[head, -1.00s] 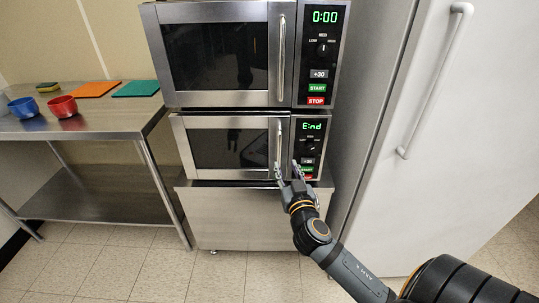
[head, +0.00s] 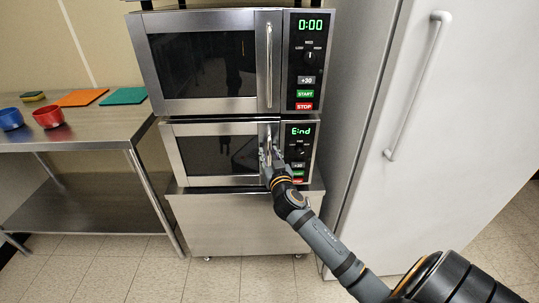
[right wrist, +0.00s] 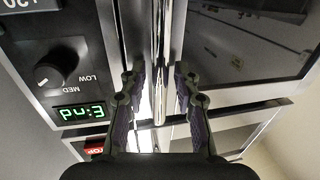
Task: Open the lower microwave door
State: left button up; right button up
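The lower microwave (head: 190,183) is below a second microwave, and its door (head: 215,150) looks closed. Its display reads "End". The door's vertical metal handle (head: 268,137) is at the door's right side; it also shows in the right wrist view (right wrist: 161,50). My right gripper (head: 270,156) is at the lower part of this handle. In the right wrist view the gripper (right wrist: 160,72) is open, with one finger on each side of the handle and small gaps visible. My left gripper is not in view.
The upper microwave (head: 205,105) is directly above, reading 0:00. A tall white fridge-like cabinet (head: 460,130) stands close on the right. A steel table (head: 90,133) on the left holds red and blue cups and coloured mats. The floor in front is clear.

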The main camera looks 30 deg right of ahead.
grip_shut()
jog(key=shift+f, duration=0.1)
dwell(0.4)
